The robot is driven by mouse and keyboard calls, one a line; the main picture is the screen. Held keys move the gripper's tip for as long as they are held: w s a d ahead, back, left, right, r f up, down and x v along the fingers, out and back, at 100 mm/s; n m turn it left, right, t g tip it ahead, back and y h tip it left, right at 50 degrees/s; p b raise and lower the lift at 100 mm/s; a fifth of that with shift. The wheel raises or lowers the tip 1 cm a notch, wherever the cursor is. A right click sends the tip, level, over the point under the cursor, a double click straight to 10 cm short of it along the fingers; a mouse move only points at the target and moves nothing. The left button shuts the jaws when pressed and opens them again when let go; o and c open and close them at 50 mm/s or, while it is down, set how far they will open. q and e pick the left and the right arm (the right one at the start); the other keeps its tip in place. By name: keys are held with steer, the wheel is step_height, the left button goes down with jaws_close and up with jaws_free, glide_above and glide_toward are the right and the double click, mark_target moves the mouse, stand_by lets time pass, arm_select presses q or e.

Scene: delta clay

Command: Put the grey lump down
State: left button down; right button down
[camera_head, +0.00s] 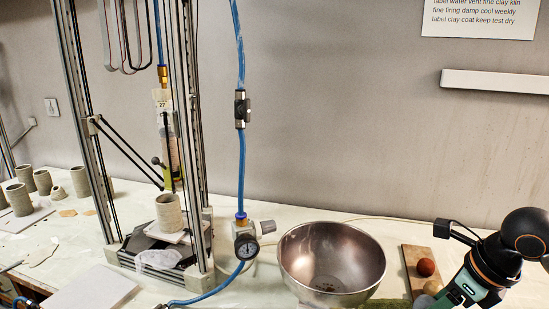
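My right gripper (442,300) comes in from the right, low over the wooden board (411,256), and its fingertips are at the bottom edge of the picture. A red-brown lump (426,267) lies on the board. Just below it is a pale tan lump (431,287), close to the gripper. A greyish lump (423,302) shows at the bottom edge, beside the gripper and partly cut off. I cannot tell whether the gripper touches or holds it, as the finger gap is not clear. My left gripper is not in view.
A large metal bowl (332,262) stands left of the board. A clay printer frame (105,180) holds a printed cup (168,212). A gauge (246,246) and blue hose stand between. Several grey cups (20,199) are at far left. A white board (92,289) lies in front.

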steer(key=s+a+f+n+g+h+p, duration=0.1)
steer(key=s+a+f+n+g, duration=0.1)
steer(key=n, duration=1.2)
steer(key=s+a+f+n+g+h+p, duration=0.1)
steer(key=a+n+g, duration=0.5)
steer(key=n, duration=0.8)
steer(key=s+a+p, duration=0.1)
steer(key=s, duration=0.1)
steer(key=shift+s+f+n+h, duration=0.35)
steer(key=shift+s+n+h, duration=0.05)
